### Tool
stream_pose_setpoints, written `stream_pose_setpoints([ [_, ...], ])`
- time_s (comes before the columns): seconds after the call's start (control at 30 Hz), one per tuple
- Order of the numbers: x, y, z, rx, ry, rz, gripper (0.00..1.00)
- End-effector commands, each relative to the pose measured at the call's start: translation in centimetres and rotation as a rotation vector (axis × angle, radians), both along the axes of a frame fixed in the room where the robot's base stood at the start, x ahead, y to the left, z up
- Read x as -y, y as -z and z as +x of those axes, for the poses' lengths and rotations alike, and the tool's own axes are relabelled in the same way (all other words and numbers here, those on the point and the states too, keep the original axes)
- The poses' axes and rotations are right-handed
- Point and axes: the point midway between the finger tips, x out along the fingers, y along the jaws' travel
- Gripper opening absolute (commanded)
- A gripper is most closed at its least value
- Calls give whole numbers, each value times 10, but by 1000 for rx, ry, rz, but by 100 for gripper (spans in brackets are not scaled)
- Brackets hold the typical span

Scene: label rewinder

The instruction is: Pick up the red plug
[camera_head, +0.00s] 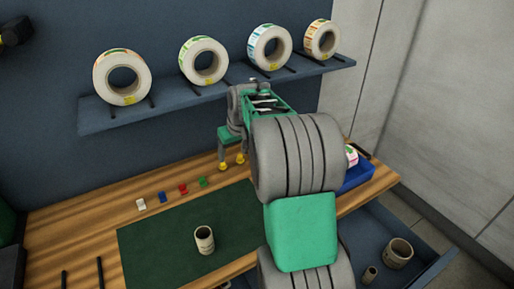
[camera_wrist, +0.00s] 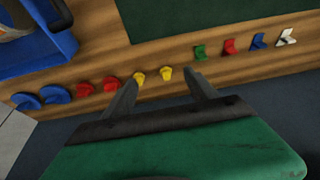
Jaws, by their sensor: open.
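The red plug (camera_head: 183,188) lies on the wooden bench top, in a row of small plugs between the blue and green ones. In the wrist view the red plug (camera_wrist: 229,46) is right of my gripper's fingers, outside the gap between them. My gripper (camera_head: 231,160) is open and empty, to the right of the plug row in the head view. In the wrist view my gripper (camera_wrist: 160,79) has its two dark fingers spread, with two yellow pegs (camera_wrist: 153,75) showing between and beyond the tips.
Neighbouring plugs are green (camera_head: 203,181), blue (camera_head: 162,197) and white (camera_head: 141,204). Red pegs (camera_wrist: 97,87) and blue pegs (camera_wrist: 42,96) sit left in the wrist view. A green mat (camera_head: 150,252) bears a paper core (camera_head: 204,239). A shelf (camera_head: 205,94) with label rolls hangs above.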

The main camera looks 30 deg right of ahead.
Motion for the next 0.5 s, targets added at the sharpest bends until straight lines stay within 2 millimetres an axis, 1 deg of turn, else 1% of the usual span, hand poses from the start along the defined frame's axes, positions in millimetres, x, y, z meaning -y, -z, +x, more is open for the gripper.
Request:
stream_pose_setpoints([
  [0.03, 37, 7, 18, 3, 16, 2, 66],
  [0.07, 56, 13, 28, 11, 18, 0, 66],
  [0.1, 79, 20, 37, 20, 22, -1, 66],
  [0.2, 120, 37, 51, 37, 25, -8, 66],
  [0.3, 138, 47, 56, 46, 24, -12, 66],
  [0.37, 142, 54, 59, 47, 23, -12, 66],
  [0.5, 142, 72, 66, 47, 23, -12, 66],
])
